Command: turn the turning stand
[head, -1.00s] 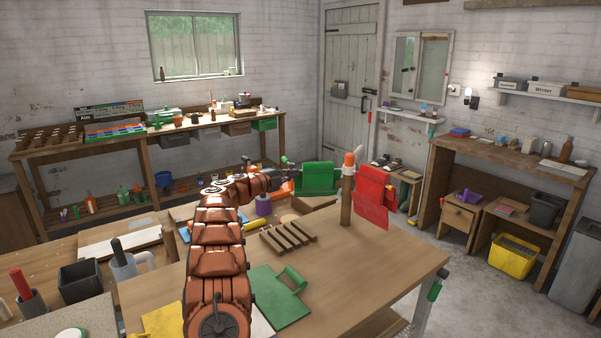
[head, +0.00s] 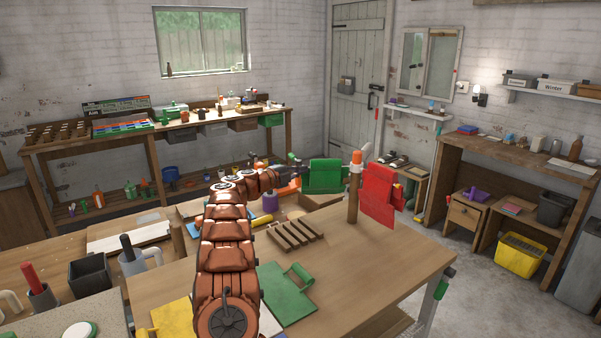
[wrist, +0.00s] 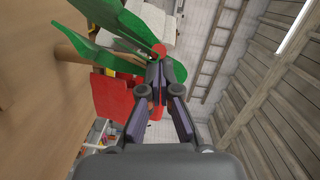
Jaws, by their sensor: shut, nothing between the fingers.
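The turning stand has a wooden post (head: 353,198) with an orange top, upright on the near workbench. A green panel (head: 325,175) is on its left and a red panel (head: 378,195) on its right. My arm reaches toward the green panel's left side; my gripper is small and partly hidden in the head view. In the wrist view my gripper (wrist: 158,62) is shut and empty. Its fingertips overlap green panels (wrist: 100,18) and a red round end (wrist: 160,48); I cannot tell if they touch. The post (wrist: 65,42) and red panel (wrist: 115,88) lie left of the fingers.
A slatted wooden rack (head: 295,235) and a green board with a handle (head: 288,290) lie on the near workbench (head: 370,260). A purple spool (head: 270,202) stands near my arm. The bench's right front is clear.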

